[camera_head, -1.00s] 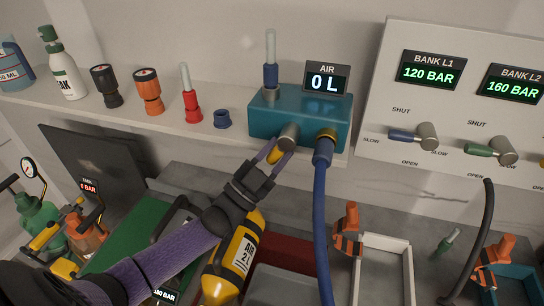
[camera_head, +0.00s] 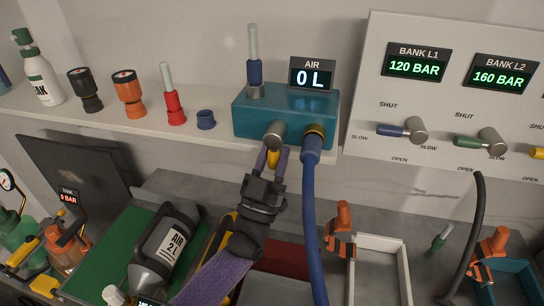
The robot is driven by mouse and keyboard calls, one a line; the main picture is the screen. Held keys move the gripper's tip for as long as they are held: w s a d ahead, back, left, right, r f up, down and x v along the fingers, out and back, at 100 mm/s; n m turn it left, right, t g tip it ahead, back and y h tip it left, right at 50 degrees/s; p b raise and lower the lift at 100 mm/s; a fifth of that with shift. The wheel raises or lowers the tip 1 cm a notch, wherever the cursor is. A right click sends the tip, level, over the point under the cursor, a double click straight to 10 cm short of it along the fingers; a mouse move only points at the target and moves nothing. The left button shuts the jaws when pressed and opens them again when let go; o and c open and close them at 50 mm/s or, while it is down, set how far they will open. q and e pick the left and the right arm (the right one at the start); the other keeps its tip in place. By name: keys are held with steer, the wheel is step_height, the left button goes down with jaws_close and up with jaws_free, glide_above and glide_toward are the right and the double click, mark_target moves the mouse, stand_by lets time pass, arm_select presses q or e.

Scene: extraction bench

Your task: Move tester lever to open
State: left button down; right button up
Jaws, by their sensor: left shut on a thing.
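The tester is a teal box (camera_head: 250,115) on the shelf, with a black display (camera_head: 312,77) reading AIR 0 L and a clear flow tube (camera_head: 253,48) on top. Its lever has a grey round hub (camera_head: 275,134) on the box's front and a yellow handle (camera_head: 273,159) pointing nearly straight down. My left gripper (camera_head: 273,160) is shut on the yellow handle, one finger on each side, with the arm coming up from below. The fingers partly hide the handle. No open or shut marking on the tester is legible. My right gripper is not in view.
A blue hose (camera_head: 312,215) hangs from the tester just right of my gripper. The bank panel (camera_head: 470,105) with other levers is further right. Bottles (camera_head: 165,250), a white tray (camera_head: 375,285) and an orange clamp (camera_head: 342,220) lie below. A blue ring (camera_head: 206,119) sits left of the tester.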

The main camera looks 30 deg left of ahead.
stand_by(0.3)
arm_select(q)
steer(key=shift+c, duration=1.8)
jaws_free()
steer(key=b+v, duration=0.1)
steer(key=v, duration=0.9)
steer(key=shift+b, duration=0.4)
